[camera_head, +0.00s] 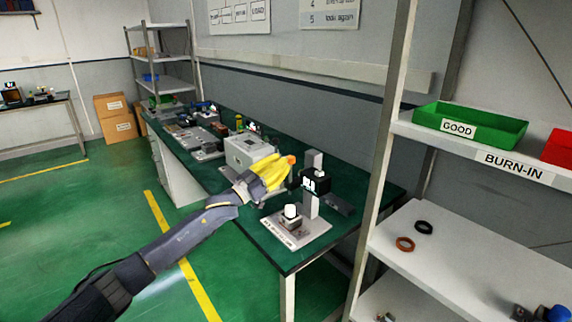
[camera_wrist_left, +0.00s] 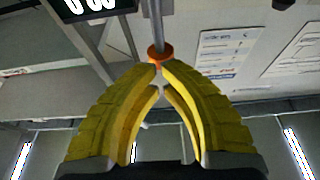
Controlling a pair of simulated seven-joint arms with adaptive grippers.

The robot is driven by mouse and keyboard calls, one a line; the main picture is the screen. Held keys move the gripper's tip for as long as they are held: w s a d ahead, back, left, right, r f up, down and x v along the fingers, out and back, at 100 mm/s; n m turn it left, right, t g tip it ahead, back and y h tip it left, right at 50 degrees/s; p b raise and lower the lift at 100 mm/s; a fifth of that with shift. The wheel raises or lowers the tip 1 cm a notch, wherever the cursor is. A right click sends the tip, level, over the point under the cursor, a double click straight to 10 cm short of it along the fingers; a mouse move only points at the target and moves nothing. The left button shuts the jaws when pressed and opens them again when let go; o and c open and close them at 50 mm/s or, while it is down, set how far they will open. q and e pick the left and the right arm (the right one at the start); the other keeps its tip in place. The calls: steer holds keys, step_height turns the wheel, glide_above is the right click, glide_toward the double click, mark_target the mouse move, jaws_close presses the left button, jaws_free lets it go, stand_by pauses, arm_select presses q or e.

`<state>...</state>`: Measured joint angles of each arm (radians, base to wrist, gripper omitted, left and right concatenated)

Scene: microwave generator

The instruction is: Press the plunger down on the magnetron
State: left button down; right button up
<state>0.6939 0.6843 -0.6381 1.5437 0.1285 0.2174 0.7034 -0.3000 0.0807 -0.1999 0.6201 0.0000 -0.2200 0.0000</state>
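A press stand with a grey column (camera_head: 312,204) and a black display head (camera_head: 318,182) stands near the bench end. The magnetron (camera_head: 292,222), a small grey block with a white top, sits on its light base plate (camera_head: 314,233). I cannot make out the plunger's tip. The display also shows in the left wrist view (camera_wrist_left: 92,8). An orange knob (camera_wrist_left: 160,53) ends the metal lever rod (camera_wrist_left: 157,25). My left gripper (camera_head: 288,163) has yellow fingers. My right gripper is out of view.
The grey boxy unit (camera_head: 246,150) stands behind my left gripper on the green bench (camera_head: 372,203). A shelf rack at right carries a green GOOD bin (camera_head: 470,124), a red bin (camera_head: 558,147), and two rings (camera_head: 405,244). Open green floor lies at left.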

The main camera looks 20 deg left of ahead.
arm_select(q)
steer(key=v, duration=0.7)
steer(key=shift+s+a+r, duration=0.2)
steer(key=shift+s, duration=0.1)
